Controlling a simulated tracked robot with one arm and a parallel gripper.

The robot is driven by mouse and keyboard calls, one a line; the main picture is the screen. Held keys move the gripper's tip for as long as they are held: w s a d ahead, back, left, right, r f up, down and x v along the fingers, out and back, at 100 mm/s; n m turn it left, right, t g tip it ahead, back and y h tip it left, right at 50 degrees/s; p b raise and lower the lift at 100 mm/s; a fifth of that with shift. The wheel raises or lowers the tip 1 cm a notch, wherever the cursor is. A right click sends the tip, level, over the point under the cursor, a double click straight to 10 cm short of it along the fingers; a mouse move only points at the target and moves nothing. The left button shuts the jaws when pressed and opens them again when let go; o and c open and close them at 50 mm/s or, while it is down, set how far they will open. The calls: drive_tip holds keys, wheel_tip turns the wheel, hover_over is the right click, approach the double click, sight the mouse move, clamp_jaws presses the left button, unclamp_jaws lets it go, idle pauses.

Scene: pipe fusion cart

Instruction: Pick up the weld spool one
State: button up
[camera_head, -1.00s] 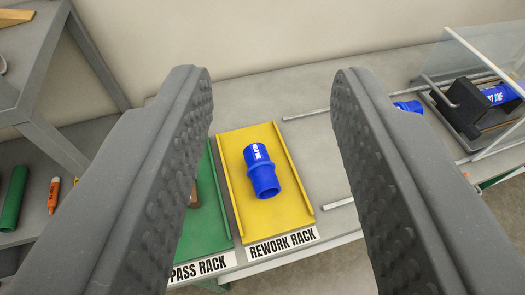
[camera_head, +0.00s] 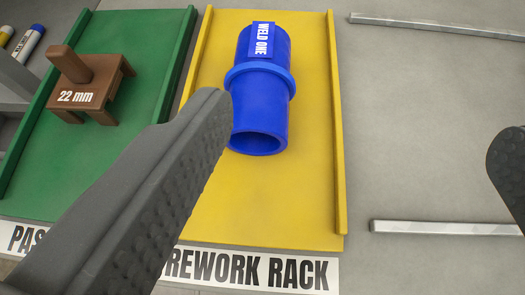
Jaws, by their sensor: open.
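The weld spool one (camera_head: 262,85) is a blue tube with a raised collar and a white-lettered "WELD ONE" label. It lies on the yellow rework rack (camera_head: 300,200), its open end facing the camera. My gripper (camera_head: 358,135) is open and empty. Its left finger comes up from the lower left, and its tip overlaps the spool's lower left edge in the picture. Its right finger shows only at the right edge, well to the right of the spool. I cannot tell whether the left fingertip touches the spool.
The green pass rack (camera_head: 45,190) is on the left, with a brown block (camera_head: 88,85) marked "22 mm". Raised rails edge the yellow rack. Two metal bars (camera_head: 440,228) lie on the grey surface to the right, with clear room between them.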

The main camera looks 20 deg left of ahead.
drive_tip(key=y, duration=0.2)
approach(256, 100)
drive_tip(key=d, duration=0.1)
drive_tip(key=shift+n, duration=0.4)
drive_tip(key=x, duration=0.8)
drive_tip(key=a+x, duration=0.1)
drive_tip(key=x, duration=0.3)
drive_tip(key=shift+w+a+f, duration=0.1)
drive_tip(key=shift+w+f, duration=0.05)
drive_tip(key=shift+w, duration=0.3)
drive_tip(key=c, duration=1.1)
